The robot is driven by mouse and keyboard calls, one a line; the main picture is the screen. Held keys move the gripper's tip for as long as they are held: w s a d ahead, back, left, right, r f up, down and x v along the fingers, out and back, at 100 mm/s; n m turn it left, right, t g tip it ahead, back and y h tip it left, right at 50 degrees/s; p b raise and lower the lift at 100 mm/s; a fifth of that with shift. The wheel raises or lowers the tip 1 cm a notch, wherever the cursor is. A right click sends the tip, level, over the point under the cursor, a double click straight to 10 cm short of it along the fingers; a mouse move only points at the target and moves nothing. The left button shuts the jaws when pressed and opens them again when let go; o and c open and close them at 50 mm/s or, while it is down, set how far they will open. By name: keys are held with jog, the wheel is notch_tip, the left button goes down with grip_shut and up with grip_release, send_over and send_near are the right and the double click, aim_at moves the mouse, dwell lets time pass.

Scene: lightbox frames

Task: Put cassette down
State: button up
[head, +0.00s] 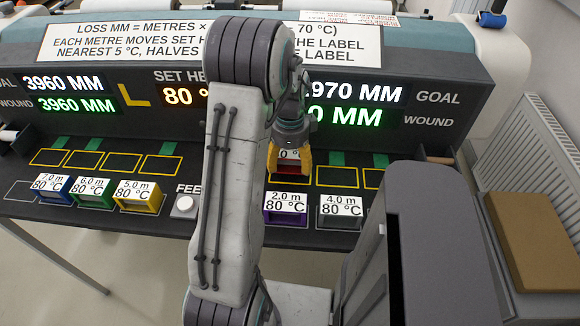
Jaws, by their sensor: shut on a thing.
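My gripper (290,156) is shut on a red cassette (290,168) with a white label, of which only part of "0 °C" shows. The gripper's fingers sit on its left and right sides. The cassette is at the back row of yellow-outlined slots, just left of an empty slot (336,176). I cannot tell whether it touches the bench or hangs slightly above it. My arm hides the middle of the bench and part of the displays.
Blue (54,188), green (94,193) and yellow (138,197) cassettes stand front left. Purple (285,208) and grey (340,211) ones stand front right. A white button (185,206) is beside my arm. Several back-left slots are empty. The display panel (140,95) rises behind.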

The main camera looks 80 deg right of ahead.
aim_at(290, 169)
jog(key=shift+f, duration=1.4)
jog(key=shift+f, duration=0.1)
jog(key=o, duration=1.3)
jog(key=shift+c, duration=0.2)
notch_tip(290, 169, up, 12)
jog(key=shift+f, duration=0.1)
jog(key=shift+r, duration=0.25)
